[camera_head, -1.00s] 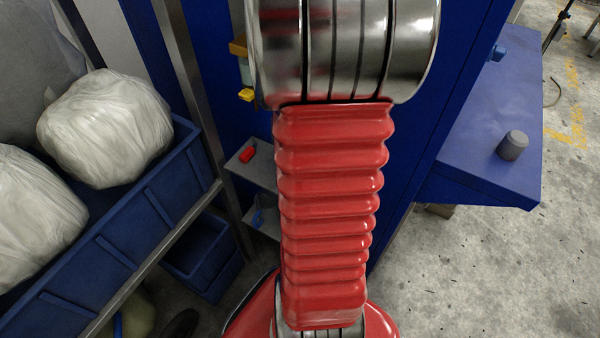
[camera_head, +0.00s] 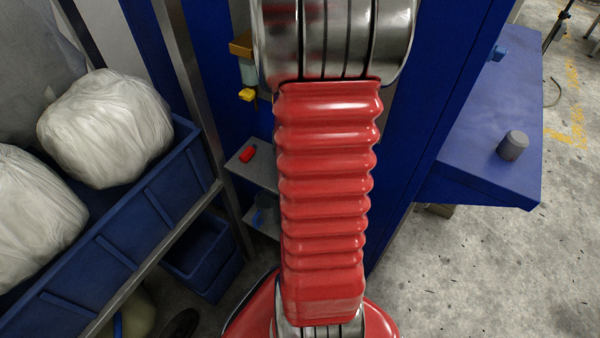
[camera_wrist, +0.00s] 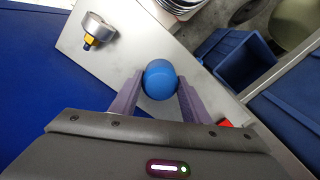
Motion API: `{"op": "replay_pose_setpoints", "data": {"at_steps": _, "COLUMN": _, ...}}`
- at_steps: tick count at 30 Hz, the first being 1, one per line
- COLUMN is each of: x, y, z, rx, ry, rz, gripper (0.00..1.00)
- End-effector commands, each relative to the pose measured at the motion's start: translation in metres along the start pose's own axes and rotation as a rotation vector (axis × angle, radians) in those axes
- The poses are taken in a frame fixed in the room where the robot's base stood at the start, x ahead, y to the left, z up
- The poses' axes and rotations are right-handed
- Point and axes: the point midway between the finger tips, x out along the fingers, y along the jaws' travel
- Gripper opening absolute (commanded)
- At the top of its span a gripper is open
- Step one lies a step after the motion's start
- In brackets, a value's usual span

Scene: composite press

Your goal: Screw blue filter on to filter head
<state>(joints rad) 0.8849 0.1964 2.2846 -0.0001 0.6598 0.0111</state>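The blue filter (camera_wrist: 160,80) shows rounded and bright blue between the two purple-grey fingers of my gripper (camera_wrist: 160,84) in the wrist view. The fingers lie against its left and right sides, with no clear gap. My gripper is hidden behind my red arm in the head view. A unit with a yellow top, a translucent bowl (camera_head: 248,72) and a yellow knob hangs on the blue press left of my arm. It may carry the filter head, but I cannot tell. A silver round part (camera_wrist: 98,28) with a yellow fitting shows at upper left in the wrist view.
A red object (camera_head: 248,154) lies on the grey shelf (camera_head: 236,168) by the press. A metal rack post stands just left of it. Blue bins (camera_head: 150,205) with white bundles fill the left. A blue ledge (camera_head: 475,165) with a grey cylinder (camera_head: 513,145) is at right.

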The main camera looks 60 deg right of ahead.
Motion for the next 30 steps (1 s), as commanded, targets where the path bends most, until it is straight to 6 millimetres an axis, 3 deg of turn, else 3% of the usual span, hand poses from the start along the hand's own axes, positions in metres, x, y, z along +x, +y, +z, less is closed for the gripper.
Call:
{"op": "replay_pose_setpoints", "data": {"at_steps": 8, "x": 0.0, "y": 0.0, "z": 0.0, "rx": 0.0, "ry": 0.0, "rz": 0.0, "gripper": 0.18}}
{"op": "replay_pose_setpoints", "data": {"at_steps": 30, "x": -0.022, "y": 0.0, "z": -0.001, "rx": 0.0, "ry": 0.002, "rz": 0.0, "gripper": 0.18}}
